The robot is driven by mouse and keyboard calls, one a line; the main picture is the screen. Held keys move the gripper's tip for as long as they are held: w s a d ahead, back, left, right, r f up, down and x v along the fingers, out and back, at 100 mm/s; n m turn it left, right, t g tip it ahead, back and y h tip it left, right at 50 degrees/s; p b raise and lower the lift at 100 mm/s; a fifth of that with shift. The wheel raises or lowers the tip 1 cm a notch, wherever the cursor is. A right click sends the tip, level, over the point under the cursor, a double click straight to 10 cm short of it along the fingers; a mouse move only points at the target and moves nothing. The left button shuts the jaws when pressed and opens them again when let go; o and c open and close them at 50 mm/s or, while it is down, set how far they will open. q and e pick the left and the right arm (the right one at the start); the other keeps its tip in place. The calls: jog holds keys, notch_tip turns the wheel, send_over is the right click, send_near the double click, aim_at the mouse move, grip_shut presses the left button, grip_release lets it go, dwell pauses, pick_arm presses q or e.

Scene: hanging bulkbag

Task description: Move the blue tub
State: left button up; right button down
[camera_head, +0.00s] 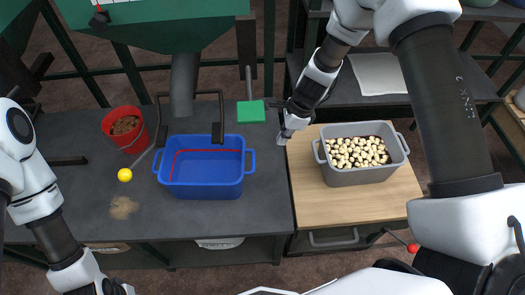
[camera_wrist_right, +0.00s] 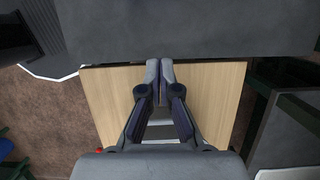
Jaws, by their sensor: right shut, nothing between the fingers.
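The blue tub (camera_head: 205,191) stands upright on the dark grey bench in the head view. It has a handle at each end, looks empty inside and has a red line along its inner wall. My right gripper (camera_head: 283,137) is to the right of the tub, above the seam between the dark bench and the wooden top. It is apart from the tub's right handle. In the right wrist view its fingers (camera_wrist_right: 160,68) are together with nothing between them. My left arm shows at the left edge of the head view, but its gripper is not seen.
A grey tub (camera_head: 362,177) of pale pieces stands on the wooden top (camera_head: 312,211). A red bucket (camera_head: 137,143), yellow ball (camera_head: 125,175) and spilled powder (camera_head: 123,207) are left of the blue tub. A green-bladed tool (camera_head: 251,111) and a grey spout (camera_head: 184,85) are behind it.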

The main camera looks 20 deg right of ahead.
aim_at(254, 154)
pick_arm(q)
jog(key=shift+s+a+f, duration=0.3)
jog(key=shift+a, duration=0.05)
pick_arm(e)
jog(key=a+f, duration=0.6)
jog(key=shift+w+a, duration=0.25)
jog(key=shift+w, duration=0.2)
jog(key=shift+f, duration=0.2)
jog(key=shift+w+a+r, duration=0.1)
jog(key=shift+w+a, duration=0.1)
jog(key=shift+a, duration=0.4)
jog(key=shift+w+a, duration=0.15)
jog(key=shift+a, duration=0.45)
jog(key=shift+d, duration=0.15)
